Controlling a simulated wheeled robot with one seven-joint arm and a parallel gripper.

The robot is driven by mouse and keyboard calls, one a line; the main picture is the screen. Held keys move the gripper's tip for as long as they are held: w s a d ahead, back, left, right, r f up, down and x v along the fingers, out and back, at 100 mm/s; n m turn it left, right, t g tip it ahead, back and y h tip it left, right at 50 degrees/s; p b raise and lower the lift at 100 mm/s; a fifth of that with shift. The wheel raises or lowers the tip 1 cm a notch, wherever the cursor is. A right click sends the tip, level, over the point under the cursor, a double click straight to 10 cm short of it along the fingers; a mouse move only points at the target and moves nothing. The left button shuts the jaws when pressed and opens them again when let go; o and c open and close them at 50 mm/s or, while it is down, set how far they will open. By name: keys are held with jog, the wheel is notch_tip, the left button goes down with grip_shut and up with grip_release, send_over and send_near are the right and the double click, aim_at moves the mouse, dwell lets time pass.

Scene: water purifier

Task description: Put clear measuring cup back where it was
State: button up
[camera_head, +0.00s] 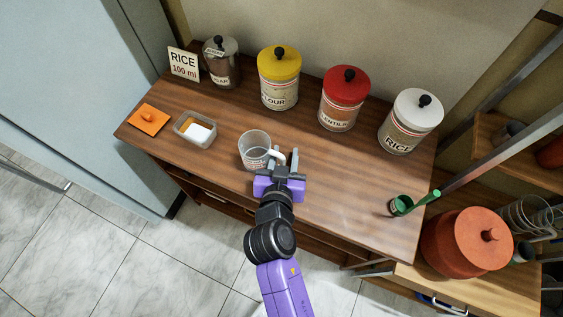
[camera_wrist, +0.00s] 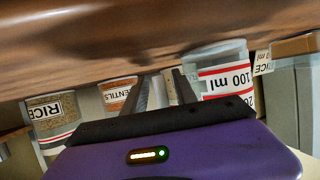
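The clear measuring cup (camera_head: 254,151) stands upright near the middle of the wooden table, its pale handle on the right side. In the wrist view the cup (camera_wrist: 226,75) shows at the right, with red stripes and "100 ml" on it. My gripper (camera_head: 286,158) is low over the table, just right of the cup and close to its handle. In the wrist view the two fingers of my gripper (camera_wrist: 162,93) are apart, left of the cup. The cup's contents are not clear.
Sugar (camera_head: 221,63), flour (camera_head: 279,80), lentils (camera_head: 343,100) and rice (camera_head: 408,125) canisters line the back. A "RICE 100 ml" card (camera_head: 183,65), orange sheet (camera_head: 148,119) and small tray (camera_head: 184,139) are left. The right-centre table is clear.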

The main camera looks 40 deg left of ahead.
jog(key=b+v, duration=0.1)
jog(key=v, duration=1)
jog(key=shift+s+d+r, duration=0.1)
jog(key=shift+s, duration=0.15)
jog(key=s+d+f+m+h, duration=0.1)
jog(key=s+d+f, duration=0.1)
jog(key=d, duration=0.7)
jog(key=s+d+f+m, duration=0.1)
jog(key=s+d, duration=0.1)
jog(key=d, duration=0.7)
jog(key=s+d+r+m+t+h, duration=0.1)
jog(key=s+d+r+m+h, duration=0.1)
jog(key=s+d+r, duration=0.3)
jog(key=s+d+r+m+t+h, duration=0.2)
jog(key=s+d+r, duration=0.3)
jog(key=d, duration=0.7)
jog(key=shift+s+d+r+h, duration=0.25)
jog(key=shift+s+r+h, duration=0.15)
jog(key=shift+s+h, duration=0.4)
jog(key=shift+w+a, duration=0.1)
jog(key=shift+w, duration=0.05)
